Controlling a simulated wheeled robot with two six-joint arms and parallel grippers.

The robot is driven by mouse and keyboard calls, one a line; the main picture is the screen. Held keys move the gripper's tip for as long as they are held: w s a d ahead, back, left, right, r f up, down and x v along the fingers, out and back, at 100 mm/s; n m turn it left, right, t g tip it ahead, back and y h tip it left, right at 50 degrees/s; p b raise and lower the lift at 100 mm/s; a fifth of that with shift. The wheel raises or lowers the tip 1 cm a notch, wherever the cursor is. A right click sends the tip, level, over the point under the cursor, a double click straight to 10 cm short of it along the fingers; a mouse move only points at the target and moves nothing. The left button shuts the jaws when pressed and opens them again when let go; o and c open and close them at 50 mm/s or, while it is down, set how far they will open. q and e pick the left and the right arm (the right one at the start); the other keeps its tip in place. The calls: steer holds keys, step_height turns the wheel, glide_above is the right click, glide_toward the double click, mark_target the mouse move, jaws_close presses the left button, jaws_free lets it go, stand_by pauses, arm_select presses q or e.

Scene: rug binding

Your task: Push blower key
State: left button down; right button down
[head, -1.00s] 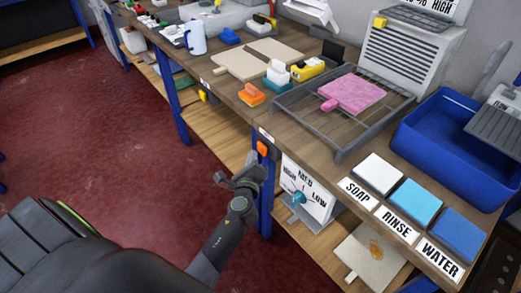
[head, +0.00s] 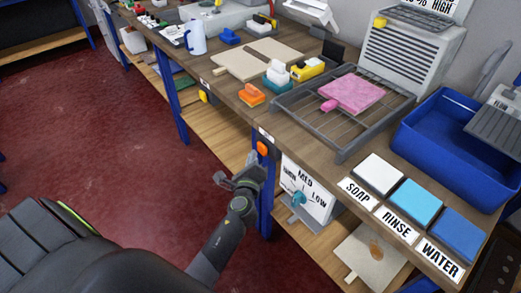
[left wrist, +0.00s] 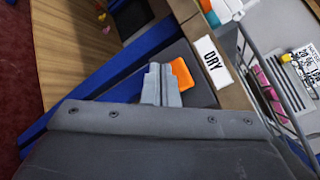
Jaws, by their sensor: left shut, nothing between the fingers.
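The orange blower key (head: 262,148) sits at the front edge of the bench, at the top of a blue leg below a small white label. In the left wrist view the orange key (left wrist: 182,73) shows just beyond and to the right of my fingertips, partly hidden by them. My left gripper (head: 236,182) is shut and empty, below and to the left of the key in the head view; its fingers also show in the left wrist view (left wrist: 160,85). I cannot tell whether they touch the key. My right gripper is not in view.
A DRY label (left wrist: 212,62) is beside the key. A wire rack (head: 350,150) with a pink pad (head: 353,94) stands above, before a louvered blower (head: 408,62). A dial box (head: 310,190) is on the lower shelf. The red floor (head: 100,150) is clear.

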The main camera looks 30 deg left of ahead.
arm_select(q)
steer(key=shift+w, duration=0.15)
stand_by(0.6)
steer(key=shift+w+d, duration=0.15)
steer(key=shift+w, duration=0.1)
steer(key=shift+w+d, duration=0.2)
steer(key=shift+w, duration=0.25)
stand_by(0.7)
steer(key=shift+s, duration=0.15)
steer(key=shift+s+a, duration=0.35)
steer(key=shift+s, duration=0.35)
steer(key=shift+s+a, duration=0.3)
steer(key=shift+s, duration=0.45)
steer(key=shift+s+a, duration=0.35)
steer(key=shift+s, duration=0.45)
steer(key=shift+s+a, duration=0.3)
steer(key=shift+s, duration=0.45)
